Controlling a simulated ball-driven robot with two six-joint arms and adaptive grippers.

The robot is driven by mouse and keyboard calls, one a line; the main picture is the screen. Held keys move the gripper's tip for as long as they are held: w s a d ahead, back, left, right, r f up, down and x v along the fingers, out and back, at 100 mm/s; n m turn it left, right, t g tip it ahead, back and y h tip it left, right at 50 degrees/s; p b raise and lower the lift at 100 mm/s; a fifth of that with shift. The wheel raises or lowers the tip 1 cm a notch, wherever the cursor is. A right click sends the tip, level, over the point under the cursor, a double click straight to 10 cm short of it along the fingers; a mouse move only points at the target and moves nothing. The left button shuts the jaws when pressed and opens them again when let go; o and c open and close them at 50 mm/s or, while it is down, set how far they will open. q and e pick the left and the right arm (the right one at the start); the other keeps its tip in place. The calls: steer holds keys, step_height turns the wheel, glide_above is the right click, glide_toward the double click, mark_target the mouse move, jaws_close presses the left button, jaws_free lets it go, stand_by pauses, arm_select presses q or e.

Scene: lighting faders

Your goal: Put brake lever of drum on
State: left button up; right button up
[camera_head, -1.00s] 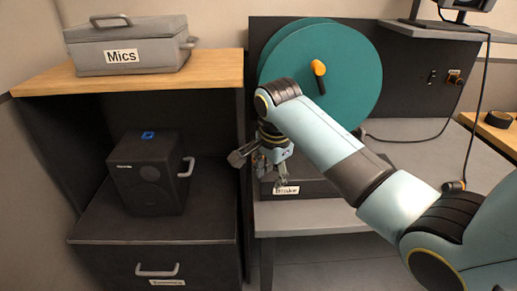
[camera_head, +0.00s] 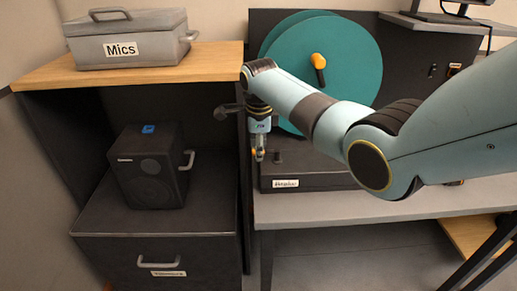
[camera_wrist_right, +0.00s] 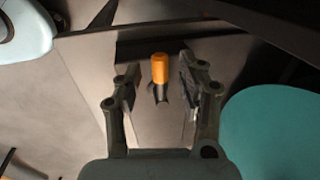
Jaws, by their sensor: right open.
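The teal drum (camera_head: 352,62) stands upright at the back, with an orange crank handle (camera_head: 318,61) on its face. Below it is a dark box with a white label (camera_head: 286,183), which reads roughly "Brake". The brake lever's orange grip (camera_wrist_right: 160,68) shows in the right wrist view, on a short dark stem. My right gripper (camera_head: 259,152) points down over the left end of the box. In the wrist view its open fingers (camera_wrist_right: 160,85) stand on both sides of the orange grip, with gaps. The lever is mostly hidden by the gripper in the head view. My left gripper is out of view.
A grey "Mics" case (camera_head: 125,45) sits on the wooden shelf (camera_head: 215,65) at left. A black speaker (camera_head: 150,168) stands on a dark drawer cabinet (camera_head: 90,215) below. The grey bench (camera_head: 400,205) has a clear front strip.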

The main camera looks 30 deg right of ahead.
steer(key=shift+f, duration=0.2)
jaws_close()
stand_by(0.3)
